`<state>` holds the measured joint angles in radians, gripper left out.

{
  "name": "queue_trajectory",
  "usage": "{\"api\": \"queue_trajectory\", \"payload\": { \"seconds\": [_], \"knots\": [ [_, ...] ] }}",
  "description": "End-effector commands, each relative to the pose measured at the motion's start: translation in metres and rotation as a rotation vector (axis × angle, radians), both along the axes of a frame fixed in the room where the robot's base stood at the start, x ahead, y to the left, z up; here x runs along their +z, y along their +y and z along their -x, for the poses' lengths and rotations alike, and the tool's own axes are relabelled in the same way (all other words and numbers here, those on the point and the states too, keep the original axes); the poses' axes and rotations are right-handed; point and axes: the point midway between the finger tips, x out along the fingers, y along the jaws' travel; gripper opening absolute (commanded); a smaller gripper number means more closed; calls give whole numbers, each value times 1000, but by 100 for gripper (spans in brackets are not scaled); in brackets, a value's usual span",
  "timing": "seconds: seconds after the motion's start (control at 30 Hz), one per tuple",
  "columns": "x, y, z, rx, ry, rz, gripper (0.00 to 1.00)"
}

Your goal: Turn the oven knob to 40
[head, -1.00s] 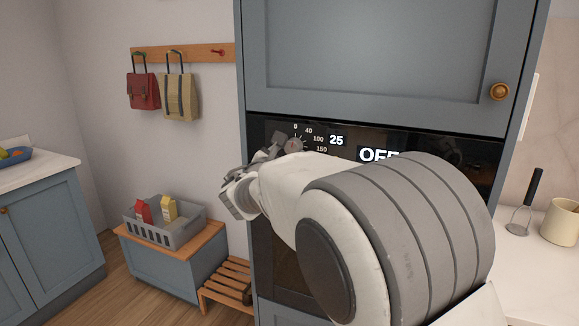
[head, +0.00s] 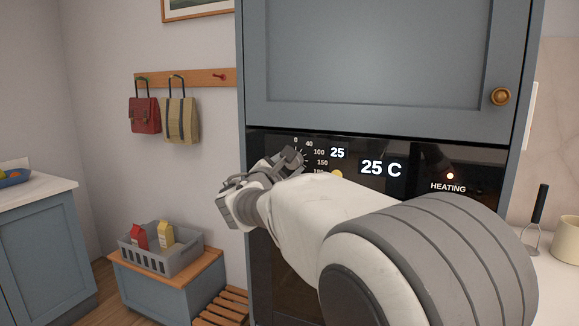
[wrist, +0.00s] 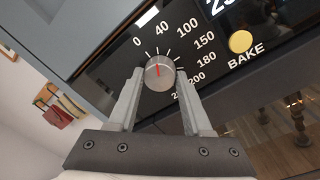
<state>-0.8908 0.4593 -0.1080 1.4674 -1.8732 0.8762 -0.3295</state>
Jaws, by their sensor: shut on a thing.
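The oven knob (wrist: 160,72) is a round grey dial with a red pointer line. In the wrist view its pointer aims between the 0 and 40 marks. My gripper (wrist: 160,80) has one finger on each side of the knob and is shut on it. In the head view my gripper (head: 291,158) covers the knob. On the black oven panel (head: 400,148), a small readout (head: 337,153) beside the scale says 25. The larger display (head: 381,168) reads 25 C. A lit lamp (head: 450,176) stands above the word HEATING.
A yellow BAKE button (wrist: 240,41) sits right of the scale, close to my gripper. A blue cupboard door (head: 370,60) is above the oven. A grey crate with cartons (head: 150,258) rests on a low bench at left. Bags (head: 181,120) hang on the wall.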

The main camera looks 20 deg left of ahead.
Motion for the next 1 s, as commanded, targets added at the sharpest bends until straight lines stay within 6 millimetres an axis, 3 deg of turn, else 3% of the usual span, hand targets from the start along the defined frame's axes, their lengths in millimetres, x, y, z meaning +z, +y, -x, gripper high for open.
{"api": "queue_trajectory", "payload": {
  "seconds": [0.03, 0.07, 0.2, 0.63, 0.77, 1.0],
  "knots": [
    [-1, 1, 0, 1, 1, 0, 0],
    [-1, 1, 0, 1, 1, 0, 53],
    [-1, 1, 0, 1, 1, 1, 78],
    [0, 1, 10, 1, 0, 0, 80],
    [-1, 2, 32, 4, 0, 0, 80],
    [-3, 4, 92, 5, -1, 0, 80]
  ]
}}
